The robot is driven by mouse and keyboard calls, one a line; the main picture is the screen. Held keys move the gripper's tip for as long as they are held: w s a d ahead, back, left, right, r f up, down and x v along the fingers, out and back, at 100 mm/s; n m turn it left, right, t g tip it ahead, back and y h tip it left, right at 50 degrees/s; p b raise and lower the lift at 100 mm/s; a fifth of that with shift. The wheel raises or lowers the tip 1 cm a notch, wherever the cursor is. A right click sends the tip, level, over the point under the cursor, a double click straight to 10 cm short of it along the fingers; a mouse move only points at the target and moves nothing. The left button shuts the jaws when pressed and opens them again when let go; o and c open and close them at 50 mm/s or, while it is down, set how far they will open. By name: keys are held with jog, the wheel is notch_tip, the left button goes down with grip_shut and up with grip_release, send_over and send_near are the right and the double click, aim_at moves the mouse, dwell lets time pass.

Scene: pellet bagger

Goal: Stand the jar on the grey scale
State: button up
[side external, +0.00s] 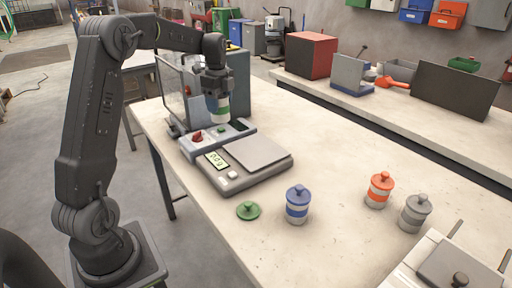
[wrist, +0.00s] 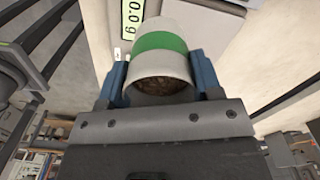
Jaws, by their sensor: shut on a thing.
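My gripper (side external: 217,98) is shut on the jar (side external: 222,114), a white jar with a green band. In the wrist view the jar (wrist: 161,43) sits between the two blue fingers (wrist: 163,80), its mouth open and brown pellets inside. The jar is in the air above the machine's base, behind the grey scale. The grey scale (side external: 258,152) stands on the table with its plate empty; its display reads 0.0 g and also shows in the wrist view (wrist: 131,14). A green lid (side external: 248,210) lies on the table in front of the scale.
A blue-banded jar (side external: 297,205), an orange-banded jar (side external: 378,190) and a grey jar (side external: 414,213) stand lidded to the right. A machine with a clear panel (side external: 180,85) and red knob (side external: 197,136) stands behind the scale. The table's middle is clear.

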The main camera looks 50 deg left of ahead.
jog(key=shift+w+d+f, duration=1.2)
jog(key=shift+w+f, duration=0.25)
jog(key=shift+f, duration=0.35)
jog(key=shift+w+d+f, duration=1.2)
jog(key=shift+w+f, duration=0.2)
jog(key=shift+f, duration=0.4)
jog(key=shift+w+d+f, duration=1.2)
jog(key=shift+w+f, duration=0.25)
jog(key=shift+f, duration=0.35)
jog(key=o, duration=1.2)
jog(key=shift+f, duration=0.2)
jog(key=shift+c, duration=0.2)
jog(key=shift+r, duration=0.1)
